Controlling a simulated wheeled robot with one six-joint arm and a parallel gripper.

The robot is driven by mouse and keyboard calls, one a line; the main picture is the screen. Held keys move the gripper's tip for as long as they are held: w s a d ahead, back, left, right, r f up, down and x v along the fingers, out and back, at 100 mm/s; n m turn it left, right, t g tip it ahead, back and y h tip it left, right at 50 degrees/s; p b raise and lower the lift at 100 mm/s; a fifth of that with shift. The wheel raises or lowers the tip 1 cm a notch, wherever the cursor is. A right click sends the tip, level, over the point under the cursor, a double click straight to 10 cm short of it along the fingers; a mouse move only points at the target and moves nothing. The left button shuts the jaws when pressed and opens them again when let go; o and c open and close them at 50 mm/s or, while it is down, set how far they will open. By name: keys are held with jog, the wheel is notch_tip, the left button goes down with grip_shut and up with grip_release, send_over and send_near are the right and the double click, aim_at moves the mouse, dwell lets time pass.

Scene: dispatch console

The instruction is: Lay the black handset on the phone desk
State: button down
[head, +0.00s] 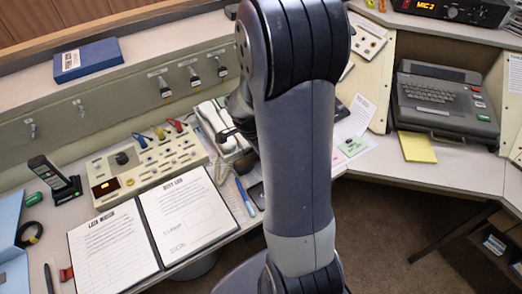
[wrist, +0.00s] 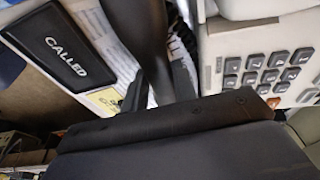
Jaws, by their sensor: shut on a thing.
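My gripper (head: 234,140) is low over the left desk (head: 78,208), beside the white desk phone (head: 226,142), and partly hidden behind my arm in the head view. The phone's number keys (wrist: 268,70) show at the right of the wrist view. Whether the held thing touches the desk I cannot tell.
A black CALLED plate (wrist: 58,43) lies near the gripper. An open log book (head: 187,215), a switch panel (head: 145,165) and a black cordless phone in a stand (head: 50,172) crowd the left desk. A keyboard terminal (head: 440,100) stands on the right desk.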

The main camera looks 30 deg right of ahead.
aim_at(253, 156)
jog(key=c, duration=1.6)
grip_release()
jog(key=shift+f, duration=0.15)
jog(key=o, duration=0.5)
jog(key=p+v, duration=0.1)
jog(key=v, duration=1.1)
jog(key=shift+r, duration=0.2)
jog(key=shift+o, duration=0.3)
